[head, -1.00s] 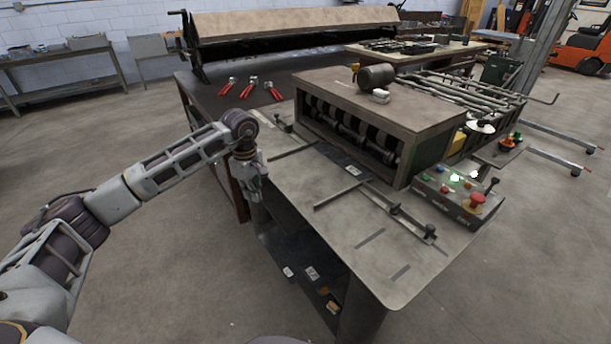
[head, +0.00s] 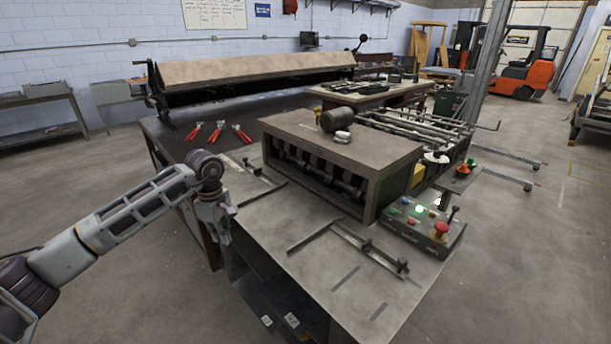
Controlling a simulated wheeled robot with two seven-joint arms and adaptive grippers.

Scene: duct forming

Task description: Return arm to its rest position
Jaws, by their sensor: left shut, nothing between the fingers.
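My left arm comes in from the left side of the head view. My left gripper (head: 222,232) points down at the near left edge of the steel work table (head: 290,262). It is shut and empty. I cannot tell whether it touches the table edge or hangs just beside it. My right gripper is not in view.
A roller-forming machine (head: 345,146) stands on the table, with a motor (head: 342,120) on top. A control box (head: 422,226) with a red button sits at the right. Red-handled tools (head: 218,131) lie on the dark bench behind. Open floor (head: 135,280) lies left.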

